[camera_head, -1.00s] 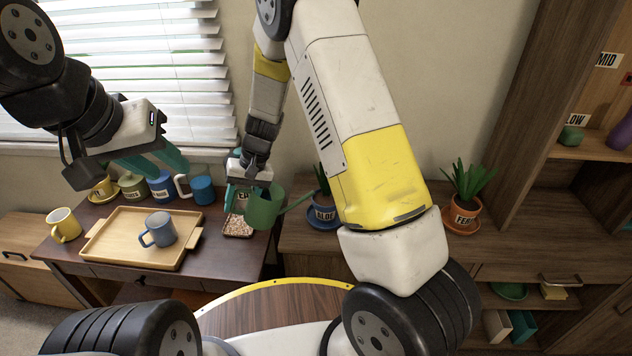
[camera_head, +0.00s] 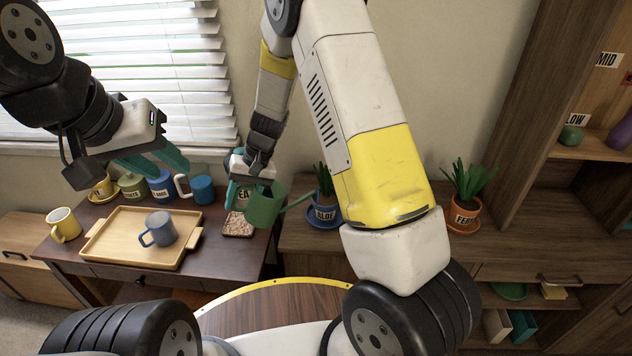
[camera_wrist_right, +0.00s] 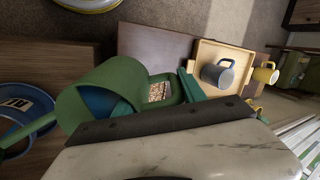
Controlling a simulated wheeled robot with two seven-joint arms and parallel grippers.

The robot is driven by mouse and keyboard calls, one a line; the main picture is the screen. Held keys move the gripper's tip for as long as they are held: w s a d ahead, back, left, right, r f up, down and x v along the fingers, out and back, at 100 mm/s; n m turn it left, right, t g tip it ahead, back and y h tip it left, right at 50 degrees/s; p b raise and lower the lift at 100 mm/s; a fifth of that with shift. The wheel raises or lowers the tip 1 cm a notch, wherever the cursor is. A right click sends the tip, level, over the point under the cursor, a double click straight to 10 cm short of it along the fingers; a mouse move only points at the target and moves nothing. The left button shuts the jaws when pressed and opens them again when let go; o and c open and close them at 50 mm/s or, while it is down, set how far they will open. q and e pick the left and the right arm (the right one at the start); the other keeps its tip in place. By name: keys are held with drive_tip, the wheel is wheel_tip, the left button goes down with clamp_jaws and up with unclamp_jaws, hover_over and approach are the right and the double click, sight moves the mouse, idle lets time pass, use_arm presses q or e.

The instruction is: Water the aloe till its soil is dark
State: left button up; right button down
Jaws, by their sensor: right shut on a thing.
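A green watering can (camera_head: 265,207) hangs in my right gripper (camera_head: 243,190), which is shut on it above the right end of the dark table. Its spout points right toward the aloe pot. The right wrist view shows the can (camera_wrist_right: 115,95) with blue water inside. The aloe (camera_head: 324,180) stands in a blue pot labelled ALOE (camera_head: 323,213) on a blue saucer; my right arm is close beside it. Its soil cannot be made out. The pot's rim and label also show in the right wrist view (camera_wrist_right: 22,105). My left gripper (camera_head: 160,160) is raised before the blinds, its fingers apart and empty.
A wooden tray (camera_head: 105,248) with a blue-grey mug (camera_head: 158,230) lies on the dark table, a yellow mug (camera_head: 63,225) to its left. Several canisters and mugs stand behind. A fern pot (camera_head: 465,215) stands right of my arm. A small tray of pellets (camera_head: 238,228) is below the can.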

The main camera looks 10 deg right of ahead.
idle(0.4)
drive_tip(key=a+f+h, duration=0.3)
drive_tip(key=f+h, duration=0.1)
drive_tip(key=f, duration=0.4)
drive_tip(key=shift+s+a+f+t+h+b, duration=0.15)
drive_tip(key=shift+f+t+h+b, duration=0.15)
drive_tip(key=shift+h, duration=0.1)
drive_tip(key=shift+r, duration=0.1)
